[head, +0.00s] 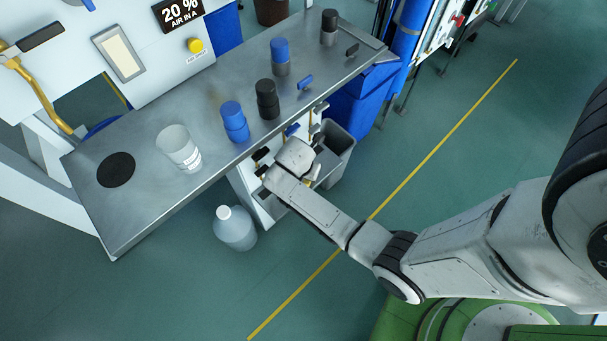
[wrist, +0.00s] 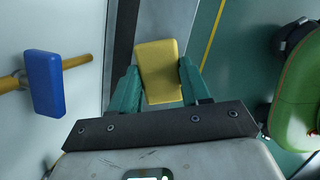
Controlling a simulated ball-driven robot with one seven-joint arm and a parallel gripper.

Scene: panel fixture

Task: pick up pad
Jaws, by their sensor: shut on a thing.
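A yellow pad (wrist: 158,70) sits between the two teal fingertips of my gripper (wrist: 160,88) in the wrist view. The gripper is shut on it, and the pad's far end sticks out past the fingers. In the head view my gripper (head: 263,163) is beside the front edge of the metal bench, just below its top. The pad cannot be made out clearly there.
A blue block (wrist: 45,83) is by a yellow bar on the white panel, left of my gripper. The bench (head: 222,170) carries a clear beaker (head: 179,148) and several blue and black containers.

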